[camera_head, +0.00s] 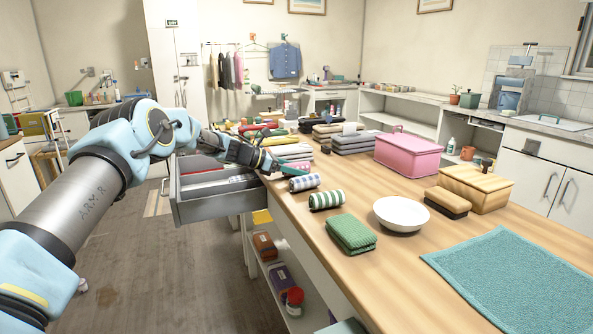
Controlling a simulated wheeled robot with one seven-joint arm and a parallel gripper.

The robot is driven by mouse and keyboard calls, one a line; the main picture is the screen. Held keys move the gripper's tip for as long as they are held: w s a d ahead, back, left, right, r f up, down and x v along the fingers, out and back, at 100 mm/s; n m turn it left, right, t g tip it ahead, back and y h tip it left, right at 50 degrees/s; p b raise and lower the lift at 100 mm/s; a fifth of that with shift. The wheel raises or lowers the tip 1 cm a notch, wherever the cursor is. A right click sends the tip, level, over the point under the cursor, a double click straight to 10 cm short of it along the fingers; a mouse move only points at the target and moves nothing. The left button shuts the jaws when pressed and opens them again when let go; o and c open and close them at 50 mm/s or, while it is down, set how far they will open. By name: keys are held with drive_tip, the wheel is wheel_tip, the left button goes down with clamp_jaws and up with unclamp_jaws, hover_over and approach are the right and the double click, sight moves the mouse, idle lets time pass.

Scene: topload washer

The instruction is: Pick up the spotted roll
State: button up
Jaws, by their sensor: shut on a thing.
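My gripper (273,166) is at the left edge of the wooden table, its fingers shut on a small roll (296,166) with pinkish and dark marks. The roll is partly hidden by the fingers, and its pattern is too small to read clearly as spots. I cannot tell whether it touches the table. A grey-blue patterned roll (304,183) lies just in front of it, and a green-and-white striped roll (326,200) lies nearer still.
An open grey drawer (215,207) sticks out below my gripper. A folded green towel (351,234), white bowl (401,214), brush (447,203), wooden box (476,188), pink box (408,157) and teal mat (520,270) sit on the table. Folded cloths crowd the back.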

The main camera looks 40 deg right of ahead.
drive_tip(key=c, duration=0.6)
drive_tip(key=shift+r, duration=0.1)
